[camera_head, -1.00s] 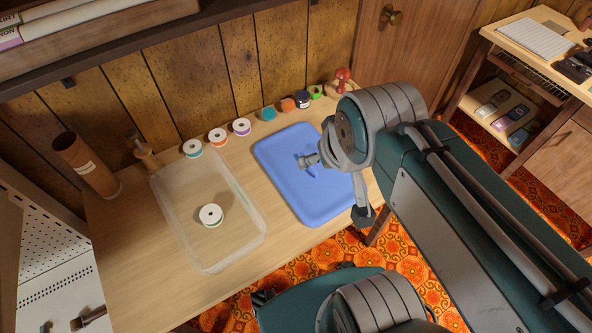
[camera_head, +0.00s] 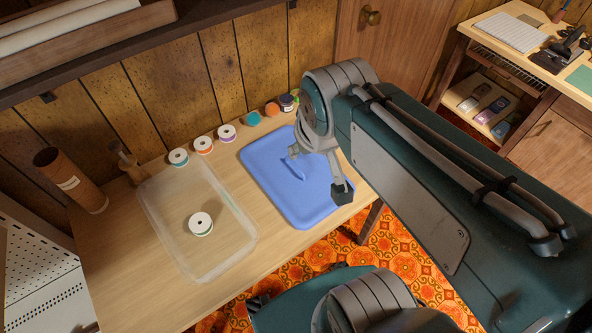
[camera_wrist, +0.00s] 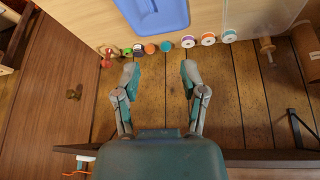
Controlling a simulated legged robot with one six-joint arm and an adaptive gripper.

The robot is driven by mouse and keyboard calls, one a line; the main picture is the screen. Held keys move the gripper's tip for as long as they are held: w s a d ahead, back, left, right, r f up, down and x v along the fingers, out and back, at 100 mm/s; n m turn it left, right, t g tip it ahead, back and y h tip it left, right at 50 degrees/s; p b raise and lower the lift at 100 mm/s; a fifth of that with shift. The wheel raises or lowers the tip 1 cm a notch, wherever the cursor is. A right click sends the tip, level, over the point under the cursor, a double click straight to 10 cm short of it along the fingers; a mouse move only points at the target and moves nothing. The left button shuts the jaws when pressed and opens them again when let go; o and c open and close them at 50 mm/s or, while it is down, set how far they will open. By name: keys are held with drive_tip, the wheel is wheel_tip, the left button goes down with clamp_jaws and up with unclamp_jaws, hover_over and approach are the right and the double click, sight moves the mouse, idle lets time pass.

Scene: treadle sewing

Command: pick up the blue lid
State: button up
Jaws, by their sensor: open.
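The blue lid (camera_head: 262,162) lies flat on the wooden table, with a raised handle (camera_head: 292,168) across its middle. My gripper (camera_head: 319,171) is over the right part of the lid in the head view and hides some of it. One fingertip appears near the handle there; I cannot tell the height between them. In the wrist view my gripper (camera_wrist: 160,76) has its two fingers spread wide with nothing between them. The lid (camera_wrist: 155,16) is cut off at the top of that view, beyond the fingertips.
A clear open container (camera_head: 162,240) with a white spool (camera_head: 200,223) in it stands left of the lid. Several spools line the table's back edge, including a teal one (camera_head: 252,118). A cardboard tube (camera_head: 70,180) stands at the left. A shelf (camera_head: 150,55) overhangs the wall.

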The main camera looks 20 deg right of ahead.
drive_tip(key=w+d+f+n+g+h, duration=0.1)
drive_tip(key=w+f+g, duration=0.1)
drive_tip(key=w+f, duration=0.65)
drive_tip(key=n+g, duration=0.2)
approach(292, 162)
drive_tip(key=shift+h, duration=0.4)
drive_tip(key=x, duration=1)
drive_tip(key=shift+a, duration=0.3)
clamp_jaws()
